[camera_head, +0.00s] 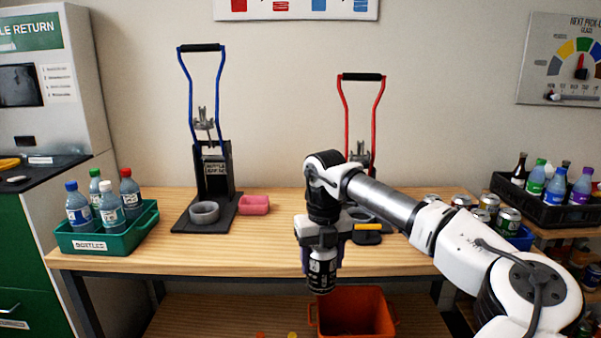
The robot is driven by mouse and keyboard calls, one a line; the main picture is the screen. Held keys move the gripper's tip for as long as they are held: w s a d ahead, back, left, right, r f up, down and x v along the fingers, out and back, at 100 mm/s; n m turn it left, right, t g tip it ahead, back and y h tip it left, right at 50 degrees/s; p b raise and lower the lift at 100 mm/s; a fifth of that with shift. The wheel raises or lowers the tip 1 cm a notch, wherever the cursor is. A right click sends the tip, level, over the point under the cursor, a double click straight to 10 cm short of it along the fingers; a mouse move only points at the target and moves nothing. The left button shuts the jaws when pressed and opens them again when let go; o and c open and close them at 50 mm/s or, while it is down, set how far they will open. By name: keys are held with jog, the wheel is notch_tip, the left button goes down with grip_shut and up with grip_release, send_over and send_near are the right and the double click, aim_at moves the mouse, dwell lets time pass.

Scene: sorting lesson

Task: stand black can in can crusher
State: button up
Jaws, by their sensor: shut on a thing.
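The black can (321,277) is upright in my gripper (321,258), which is shut on its upper part. Gripper and can are in front of the table's front edge, to the left of and above an orange bin. A press with red side arms (343,104) and a black handle stands at the back of the table, behind my arm. My arm hides most of its lower body; part of a grey ring on its base (362,214) shows. A second press with blue arms (187,86) stands left of it, with a plate marked as a bottle press, hard to read.
A green tray (134,234) of bottles is on the table's left. Several cans (508,221) stand at the right, beside a black bottle crate (574,215). The orange bin (352,303) is below the front edge.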

notch_tip(320, 180, down, 27)
jog(key=n, duration=1.6)
jog(key=s+a+f+n, duration=0.2)
jog(key=s+f+n, duration=0.4)
jog(key=f, duration=0.5)
jog(key=s+a+f+n, duration=0.2)
jog(key=s+f+n, duration=0.4)
jog(key=f+n, duration=0.4)
jog(key=shift+a+f+n, duration=0.3)
jog(key=shift+f+n, duration=0.05)
jog(key=shift+n, duration=0.35)
jog(key=shift+w, duration=0.15)
